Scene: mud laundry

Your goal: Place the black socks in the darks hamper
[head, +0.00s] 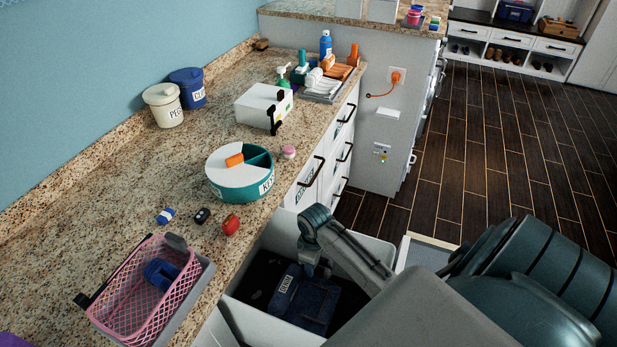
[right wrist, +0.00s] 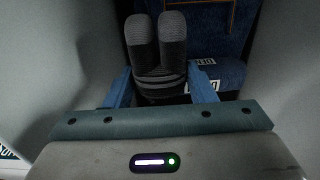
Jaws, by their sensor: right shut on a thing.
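The black socks (right wrist: 160,55) are a rolled pair with grey toes and a grey-striped band. My right gripper (right wrist: 162,84) is shut on them, one blue finger on each side. In the head view the right gripper (head: 311,268) reaches down into a pale, open-topped hamper (head: 262,318). The socks cannot be made out in that view. Folded dark blue denim (head: 305,300) with a white label lies inside the hamper, below the gripper, and also shows beyond the socks in the right wrist view (right wrist: 205,50). My left gripper is not in view.
The granite counter (head: 120,190) runs along the hamper's left side. A pink mesh basket (head: 135,300) and a round teal divided box (head: 240,185) stand on it. A red item (head: 230,225) lies near the counter edge. Dark floor (head: 500,150) is clear beyond.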

